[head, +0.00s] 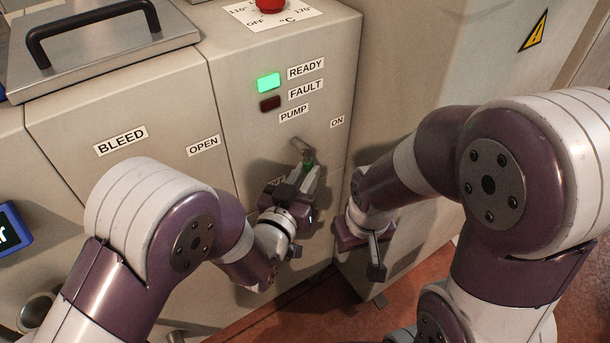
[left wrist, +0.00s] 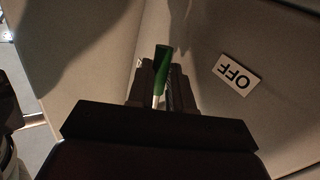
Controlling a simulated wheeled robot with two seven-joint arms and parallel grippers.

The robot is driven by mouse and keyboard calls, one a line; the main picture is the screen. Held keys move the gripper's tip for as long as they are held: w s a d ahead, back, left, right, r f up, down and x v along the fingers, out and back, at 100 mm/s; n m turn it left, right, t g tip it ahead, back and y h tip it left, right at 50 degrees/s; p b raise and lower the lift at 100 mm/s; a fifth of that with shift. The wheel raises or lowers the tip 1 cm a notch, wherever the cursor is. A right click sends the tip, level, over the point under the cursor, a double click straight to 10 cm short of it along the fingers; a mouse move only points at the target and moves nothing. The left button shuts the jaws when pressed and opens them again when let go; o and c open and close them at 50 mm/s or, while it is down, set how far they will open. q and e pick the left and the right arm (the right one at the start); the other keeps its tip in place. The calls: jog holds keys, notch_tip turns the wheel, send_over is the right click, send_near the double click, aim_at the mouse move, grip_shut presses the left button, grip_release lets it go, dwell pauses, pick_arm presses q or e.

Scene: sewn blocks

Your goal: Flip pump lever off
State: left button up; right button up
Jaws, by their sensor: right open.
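The pump lever (head: 300,146) is a metal lever with a green grip, on the cabinet front below the PUMP label (head: 294,113). It points down and slightly right in the head view. My left gripper (head: 305,172) is at its lower end, its fingers closed in around the green grip. In the left wrist view the green grip (left wrist: 161,62) stands between the two close-set fingers. The ON label (head: 337,122) is right of the lever. The OFF label (left wrist: 237,75) shows in the left wrist view and is mostly hidden in the head view. My right gripper (head: 364,250) is open and empty, right of the lever.
A green READY light (head: 268,82) is lit above a dark red FAULT light (head: 270,103). A red knob (head: 270,5) is at the top. BLEED (head: 120,140) and OPEN (head: 203,145) labels are on the left panel. Another cabinet (head: 410,75) stands close on the right.

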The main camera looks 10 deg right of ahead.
pick_arm(q)
grip_shut()
jog(key=p, duration=0.2)
jog(key=a+m+g+y+p, duration=0.1)
jog(key=p, duration=0.2)
jog(key=shift+s+r+g+y, duration=0.1)
jog(key=shift+s+g+y, duration=0.1)
jog(key=shift+g+y, duration=0.1)
jog(key=o, duration=0.6)
grip_release()
jog(key=shift+a, duration=0.1)
jog(key=p+v, duration=0.2)
jog(key=v, duration=1)
jog(key=shift+s+a, duration=0.25)
